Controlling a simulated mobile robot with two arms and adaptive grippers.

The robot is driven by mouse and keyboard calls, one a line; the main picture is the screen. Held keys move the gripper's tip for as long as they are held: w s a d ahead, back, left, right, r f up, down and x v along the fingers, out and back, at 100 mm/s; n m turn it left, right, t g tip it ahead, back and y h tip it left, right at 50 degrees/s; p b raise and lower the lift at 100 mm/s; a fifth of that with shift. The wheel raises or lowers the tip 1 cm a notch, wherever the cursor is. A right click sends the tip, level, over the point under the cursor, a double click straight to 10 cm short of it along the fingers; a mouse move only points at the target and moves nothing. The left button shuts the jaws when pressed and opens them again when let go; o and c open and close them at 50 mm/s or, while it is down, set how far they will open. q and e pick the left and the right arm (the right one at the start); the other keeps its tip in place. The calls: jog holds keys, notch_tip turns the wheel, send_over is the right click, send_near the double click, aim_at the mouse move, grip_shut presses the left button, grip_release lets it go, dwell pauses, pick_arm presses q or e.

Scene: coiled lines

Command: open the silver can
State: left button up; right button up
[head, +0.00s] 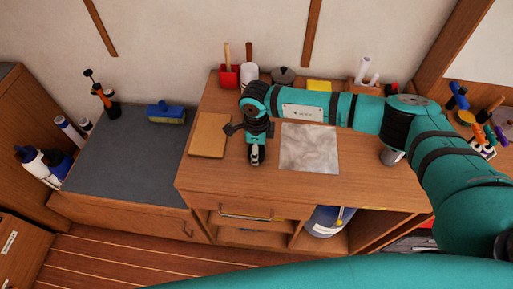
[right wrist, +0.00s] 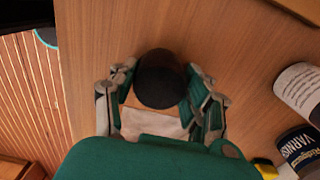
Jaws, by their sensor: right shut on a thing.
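My right gripper (head: 257,156) is over the desk between the brown board and the grey sheet, well left of that can. In the right wrist view its fingers stand on both sides of a dark round-topped thing (right wrist: 162,78) and are shut on it. I cannot tell what this thing is. My left gripper is not in view.
A brown board (head: 208,135) and a grey sheet (head: 310,148) lie on the desk (head: 235,185). A white can (right wrist: 298,88) and a dark varnish can (right wrist: 300,148) stand near the back. A blue bucket (head: 322,222) sits below. The desk's front strip is clear.

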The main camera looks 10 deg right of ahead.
jog(key=shift+f, duration=0.2)
jog(key=o, duration=1.3)
jog(key=shift+r, duration=0.1)
